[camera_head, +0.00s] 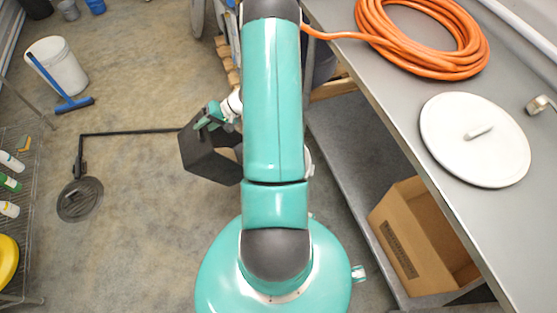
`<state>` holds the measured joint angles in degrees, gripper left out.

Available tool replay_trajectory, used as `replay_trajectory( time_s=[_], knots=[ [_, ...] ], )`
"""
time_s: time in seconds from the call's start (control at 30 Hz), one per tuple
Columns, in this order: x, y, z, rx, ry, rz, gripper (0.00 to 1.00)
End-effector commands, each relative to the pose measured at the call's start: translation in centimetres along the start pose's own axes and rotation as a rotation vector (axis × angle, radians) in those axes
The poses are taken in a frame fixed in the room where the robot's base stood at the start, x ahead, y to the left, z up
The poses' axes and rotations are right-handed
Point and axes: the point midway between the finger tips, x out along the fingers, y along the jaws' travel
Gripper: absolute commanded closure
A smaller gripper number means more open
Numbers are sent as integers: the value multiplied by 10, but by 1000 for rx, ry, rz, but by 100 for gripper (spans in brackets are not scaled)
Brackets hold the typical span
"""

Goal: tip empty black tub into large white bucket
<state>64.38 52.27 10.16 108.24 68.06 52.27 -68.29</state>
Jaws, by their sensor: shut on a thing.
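My gripper (212,120) is shut on the rim of the black tub (207,160), left of my teal arm in the head view. The tub hangs tilted over the floor, and its right side is partly hidden by my arm. I cannot see into it clearly. A white bucket (62,68) stands on the floor at the upper left, well apart from the tub. A pale curved edge (309,160) shows just right of my arm; I cannot tell whether it is a second bucket, as my arm hides most of it.
A blue squeegee (72,103) leans on the left bucket. A black floor stand (80,195) lies left of the tub. The grey bench (440,90) at right holds an orange hose (430,62) and round white lid (475,150). A cardboard box (405,245) sits below.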

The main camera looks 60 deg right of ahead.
Motion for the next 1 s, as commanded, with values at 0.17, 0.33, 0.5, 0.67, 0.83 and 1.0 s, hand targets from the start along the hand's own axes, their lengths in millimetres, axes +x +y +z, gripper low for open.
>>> replay_trajectory(
  time_s=[0.17, 0.33, 0.5, 0.67, 0.83, 1.0],
  knots=[
    [-23, 10, -4, 12, 3, -92, 100],
    [-40, 24, -6, 23, 3, -172, 100],
    [-57, 39, -8, 32, 2, -250, 100],
    [-73, 52, -10, 40, 3, -323, 100],
    [-87, 69, -12, 49, 1, -397, 100],
    [-100, 87, -13, 57, 1, -469, 100]
  ],
)
